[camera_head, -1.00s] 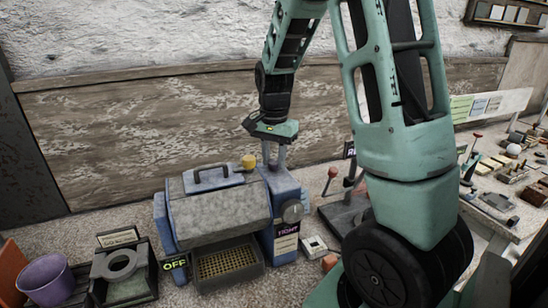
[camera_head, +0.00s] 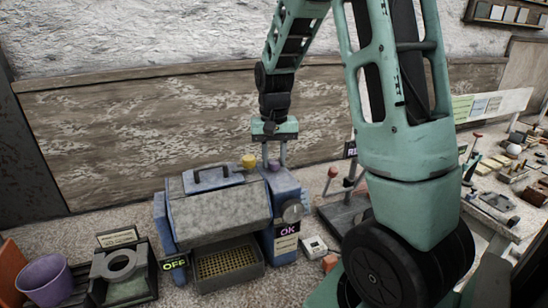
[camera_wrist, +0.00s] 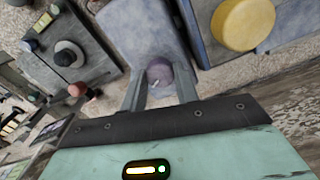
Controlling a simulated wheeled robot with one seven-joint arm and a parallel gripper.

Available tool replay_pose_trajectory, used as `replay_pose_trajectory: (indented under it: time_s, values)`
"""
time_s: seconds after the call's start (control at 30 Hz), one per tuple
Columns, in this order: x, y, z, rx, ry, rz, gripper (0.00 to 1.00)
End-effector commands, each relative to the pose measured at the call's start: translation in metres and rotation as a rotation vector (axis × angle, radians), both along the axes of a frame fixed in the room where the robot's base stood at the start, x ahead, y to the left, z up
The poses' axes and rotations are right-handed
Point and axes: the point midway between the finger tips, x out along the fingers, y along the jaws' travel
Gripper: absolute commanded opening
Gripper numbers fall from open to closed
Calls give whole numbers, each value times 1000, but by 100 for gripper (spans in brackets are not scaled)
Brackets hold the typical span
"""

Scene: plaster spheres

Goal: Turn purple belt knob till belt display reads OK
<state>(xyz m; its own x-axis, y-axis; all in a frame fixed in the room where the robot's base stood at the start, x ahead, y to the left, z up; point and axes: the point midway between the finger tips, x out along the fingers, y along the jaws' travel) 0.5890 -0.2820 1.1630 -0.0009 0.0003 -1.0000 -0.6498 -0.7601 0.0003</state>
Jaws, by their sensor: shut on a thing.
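The purple belt knob (camera_head: 274,167) sits on top of the blue post at the right end of the grey drum machine (camera_head: 222,212). My gripper (camera_head: 274,160) reaches down from above with its two fingers on either side of the knob. In the wrist view the knob (camera_wrist: 159,75) is between the fingertips, and my gripper (camera_wrist: 160,82) is shut on it. The belt display (camera_head: 287,231) on the front of the blue post reads OK in purple letters.
A yellow knob (camera_head: 248,161) stands close left of the purple one. A grey dial (camera_head: 292,212) is on the post's front. A second display (camera_head: 175,263) reads OFF. A purple bucket (camera_head: 45,281) stands at lower left. A red-knobbed lever (camera_head: 333,172) stands to the right.

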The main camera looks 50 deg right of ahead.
Motion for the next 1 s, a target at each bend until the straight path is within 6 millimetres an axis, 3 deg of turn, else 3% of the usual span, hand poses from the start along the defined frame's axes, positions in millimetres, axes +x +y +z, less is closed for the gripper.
replay_pose_trajectory:
  time_s: [0.4, 0.43, 0.5, 0.83, 1.0]
  values:
    - [1, 0, 1, -1, -3, 7, 8]
    - [1, 0, 1, -1, -3, 7, 33]
    - [1, 0, 1, -1, -2, 7, 52]
    - [1, 0, 2, -1, -2, 7, 52]
    - [2, 0, 21, -2, -7, 8, 52]
